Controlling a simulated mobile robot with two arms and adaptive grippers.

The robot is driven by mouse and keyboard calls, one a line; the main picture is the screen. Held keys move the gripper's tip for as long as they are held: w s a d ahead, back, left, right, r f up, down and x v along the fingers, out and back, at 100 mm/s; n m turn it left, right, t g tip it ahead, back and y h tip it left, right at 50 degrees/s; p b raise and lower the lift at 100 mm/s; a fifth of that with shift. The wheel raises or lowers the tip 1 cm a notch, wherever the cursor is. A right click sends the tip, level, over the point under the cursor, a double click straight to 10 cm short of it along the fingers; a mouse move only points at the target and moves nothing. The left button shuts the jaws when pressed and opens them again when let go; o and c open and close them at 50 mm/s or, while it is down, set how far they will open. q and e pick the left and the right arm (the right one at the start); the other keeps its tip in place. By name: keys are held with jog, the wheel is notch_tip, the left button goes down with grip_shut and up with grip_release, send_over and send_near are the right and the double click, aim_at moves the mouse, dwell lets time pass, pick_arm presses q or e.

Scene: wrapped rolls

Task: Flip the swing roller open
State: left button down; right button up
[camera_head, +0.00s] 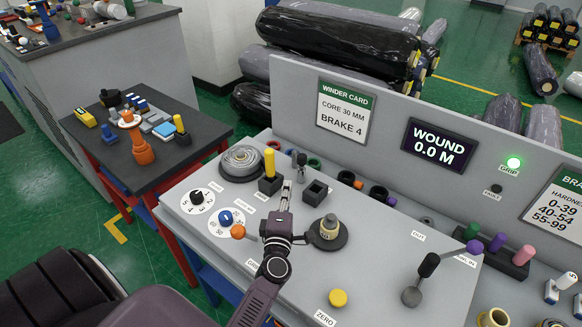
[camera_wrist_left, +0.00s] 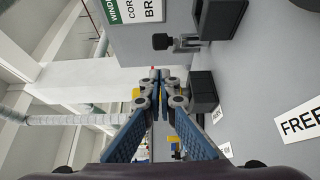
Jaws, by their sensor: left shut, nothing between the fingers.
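My left gripper (camera_head: 286,190) is shut and empty above the grey console, with its fingers pointing toward the back panel. In the left wrist view its blue-padded fingers (camera_wrist_left: 160,80) meet at the tips. A small dark-capped metal fitting (camera_head: 300,158) stands just beyond the fingertips. A dark knob on a metal bracket (camera_wrist_left: 185,42) shows above the fingertips in the wrist view, apart from them; it may be the same fitting. I cannot tell for sure whether this is the swing roller, or whether it is open. My right gripper is not in view.
A round black base with a tan peg (camera_head: 329,230) stands right.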

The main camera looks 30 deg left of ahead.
aim_at(298, 162)
pick_arm(q)
jog(key=shift+w+a, duration=0.15)
jog(key=shift+w, duration=0.25)
jog(key=b+x, duration=0.1)
jog(key=x, duration=0.4)
jog(key=shift+w+a+f, duration=0.1)
jog(key=shift+w+f, duration=0.05)
jog(key=shift+w, duration=0.1)
jog(key=x, duration=0.2)
jog(key=shift+w+a+b, duration=0.2)
jog(key=shift+w+b, duration=0.05)
jog(key=shift+b, duration=0.05)
jog(key=shift+w+a, duration=0.15)
jog(key=shift+w, duration=0.15)
jog(key=shift+w+a, duration=0.15)
jog(key=shift+w, duration=0.15)
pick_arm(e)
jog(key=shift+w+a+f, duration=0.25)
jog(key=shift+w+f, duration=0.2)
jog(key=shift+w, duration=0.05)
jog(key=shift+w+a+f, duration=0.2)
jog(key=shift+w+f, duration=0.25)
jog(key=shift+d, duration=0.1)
